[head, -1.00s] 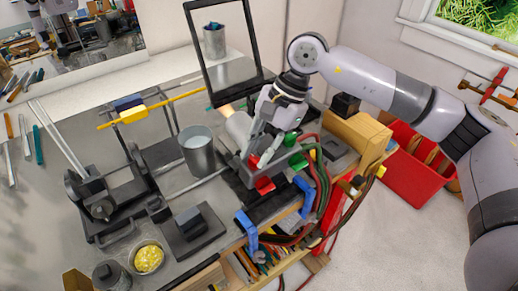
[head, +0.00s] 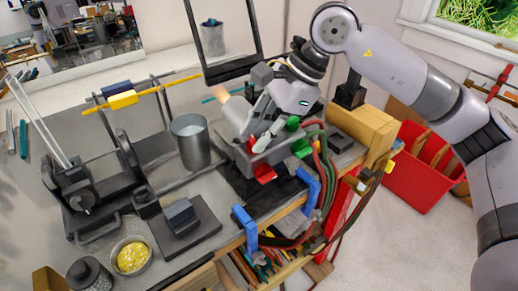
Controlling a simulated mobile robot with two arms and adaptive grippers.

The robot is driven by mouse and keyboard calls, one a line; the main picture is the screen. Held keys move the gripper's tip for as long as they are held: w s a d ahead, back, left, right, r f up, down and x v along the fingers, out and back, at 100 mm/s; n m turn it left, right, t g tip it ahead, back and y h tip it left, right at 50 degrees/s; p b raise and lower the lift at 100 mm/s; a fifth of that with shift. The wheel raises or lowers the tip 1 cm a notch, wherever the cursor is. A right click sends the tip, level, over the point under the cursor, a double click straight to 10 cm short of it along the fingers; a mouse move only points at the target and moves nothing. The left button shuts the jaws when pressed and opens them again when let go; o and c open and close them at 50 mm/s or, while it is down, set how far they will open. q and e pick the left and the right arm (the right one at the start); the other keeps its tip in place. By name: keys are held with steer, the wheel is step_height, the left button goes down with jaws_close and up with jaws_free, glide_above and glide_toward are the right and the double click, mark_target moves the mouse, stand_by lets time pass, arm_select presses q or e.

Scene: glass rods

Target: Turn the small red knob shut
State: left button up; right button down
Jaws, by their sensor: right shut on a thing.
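The grey torch (head: 236,114) sits on its block on the bench, with a pale orange glow at its mouth. My right gripper (head: 258,143) reaches down from the right onto the front of the torch block. Its fingers are shut around the spot of the small red knob, which they largely hide. A larger red lever (head: 264,173) shows just below the fingertips. Green knobs (head: 293,123) stand to the right of the fingers. My left gripper is not in view.
A metal cup (head: 191,142) stands left of the torch. Red and green hoses (head: 321,165) run down the bench's front edge beside blue clamps (head: 243,229). A yellow-filled bowl (head: 131,257) is at front left.

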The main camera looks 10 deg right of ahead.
steer(key=m+t+b, duration=0.1)
steer(key=m+b, duration=0.2)
steer(key=m+t+b, duration=0.1)
steer(key=m+b, duration=0.2)
steer(key=b, duration=0.1)
steer(key=m+t+h+b, duration=0.1)
steer(key=m+b, duration=0.2)
steer(key=shift+s+a+f+t+b, duration=0.15)
steer(key=shift+s+f+t+b, duration=0.15)
steer(key=shift+s+t+b, duration=0.1)
steer(key=m+t+h+b, duration=0.1)
steer(key=m+b, duration=0.1)
steer(key=m, duration=0.1)
steer(key=shift+a+r+m+b, duration=0.1)
steer(key=shift+m+b, duration=0.2)
steer(key=shift+b, duration=0.05)
steer(key=shift+s+r+m+h+b, duration=0.15)
steer(key=shift+m+h+b, duration=0.35)
steer(key=shift+m+b, duration=0.65)
steer(key=shift+m, duration=0.35)
steer(key=c, duration=1.4)
jaws_free()
steer(key=shift+o, duration=0.2)
steer(key=v, duration=1.2)
steer(key=shift+s, duration=0.2)
